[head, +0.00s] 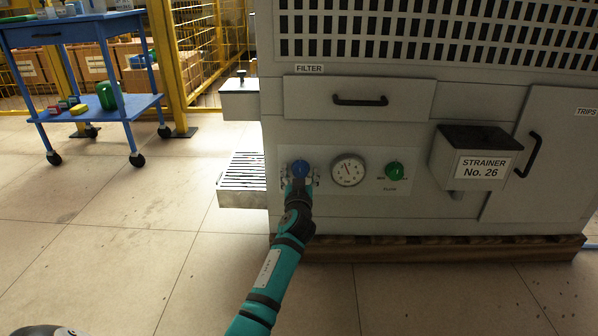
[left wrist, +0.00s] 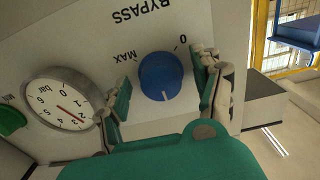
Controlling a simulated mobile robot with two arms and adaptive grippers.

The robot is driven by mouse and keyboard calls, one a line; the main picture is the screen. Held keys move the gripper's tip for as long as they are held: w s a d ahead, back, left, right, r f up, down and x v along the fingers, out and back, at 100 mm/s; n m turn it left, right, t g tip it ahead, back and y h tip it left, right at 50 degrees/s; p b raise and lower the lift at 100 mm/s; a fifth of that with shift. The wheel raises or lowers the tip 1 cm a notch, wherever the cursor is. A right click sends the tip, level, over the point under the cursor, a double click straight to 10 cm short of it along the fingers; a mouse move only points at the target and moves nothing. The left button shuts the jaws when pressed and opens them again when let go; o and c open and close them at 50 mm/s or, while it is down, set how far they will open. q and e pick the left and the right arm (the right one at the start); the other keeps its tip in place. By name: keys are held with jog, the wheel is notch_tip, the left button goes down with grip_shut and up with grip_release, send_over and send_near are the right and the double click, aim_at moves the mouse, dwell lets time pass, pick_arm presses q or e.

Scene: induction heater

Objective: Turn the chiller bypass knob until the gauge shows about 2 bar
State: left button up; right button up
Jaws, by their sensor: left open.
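The blue bypass knob (head: 300,169) is on the lower front panel of the grey cabinet. In the left wrist view, the knob (left wrist: 161,77) appears upside down, with "0" and "MAX" beside it and a white mark at its lower edge. My left gripper (head: 299,184) is at the knob. Its open fingers (left wrist: 165,85) stand on either side of the knob; contact cannot be told. The round gauge (head: 348,170) is right of the knob. In the left wrist view, the gauge's (left wrist: 62,104) red needle points around the 2 and 3 marks; the exact reading is unclear.
A green knob (head: 394,170) and the strainer box (head: 475,160) are right of the gauge. A filter drawer (head: 358,98) is above. A slatted grey ledge (head: 243,182) juts out at left. A blue cart (head: 88,113) stands at far left. The floor in front is clear.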

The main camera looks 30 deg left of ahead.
pick_arm(q)
jog(key=c, duration=1.2)
jog(key=shift+o, duration=0.2)
